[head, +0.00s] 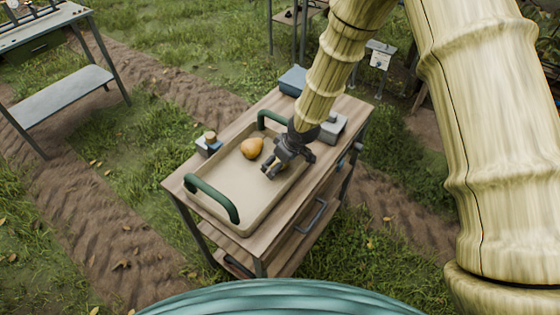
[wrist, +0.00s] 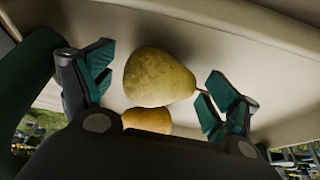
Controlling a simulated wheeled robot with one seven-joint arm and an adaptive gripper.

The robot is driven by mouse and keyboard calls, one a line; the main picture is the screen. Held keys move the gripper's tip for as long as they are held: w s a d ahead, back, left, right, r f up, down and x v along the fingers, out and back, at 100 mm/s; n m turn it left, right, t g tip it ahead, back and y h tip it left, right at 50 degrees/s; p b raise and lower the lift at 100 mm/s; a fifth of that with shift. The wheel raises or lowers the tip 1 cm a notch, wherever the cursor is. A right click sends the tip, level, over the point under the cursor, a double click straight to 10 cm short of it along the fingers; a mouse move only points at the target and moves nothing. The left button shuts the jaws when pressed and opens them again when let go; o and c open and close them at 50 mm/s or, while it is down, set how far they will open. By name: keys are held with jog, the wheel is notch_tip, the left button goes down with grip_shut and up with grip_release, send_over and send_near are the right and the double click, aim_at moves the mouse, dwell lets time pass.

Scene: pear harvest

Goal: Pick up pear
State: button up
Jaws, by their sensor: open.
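A yellow-green pear (wrist: 160,77) lies in the beige tray (head: 222,205) and shows between my fingers in the wrist view. In the head view my gripper mostly hides it. A second, orange-yellow pear (head: 251,148) lies in the tray left of my gripper. It also shows in the wrist view (wrist: 147,120), partly covered by the yellow-green pear and my gripper's body. My gripper (head: 270,172) is open and low over the tray, with teal-padded fingers on either side of the yellow-green pear. A gap shows at the left finger; contact at the right finger is unclear.
The tray has raised walls and green handles (head: 212,198) at both ends. It stands on a wooden cart (head: 242,249). Grass and dirt surround the cart.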

jog(key=shift+c, duration=0.4)
jog(key=c, duration=1.1)
jog(key=shift+r, duration=0.1)
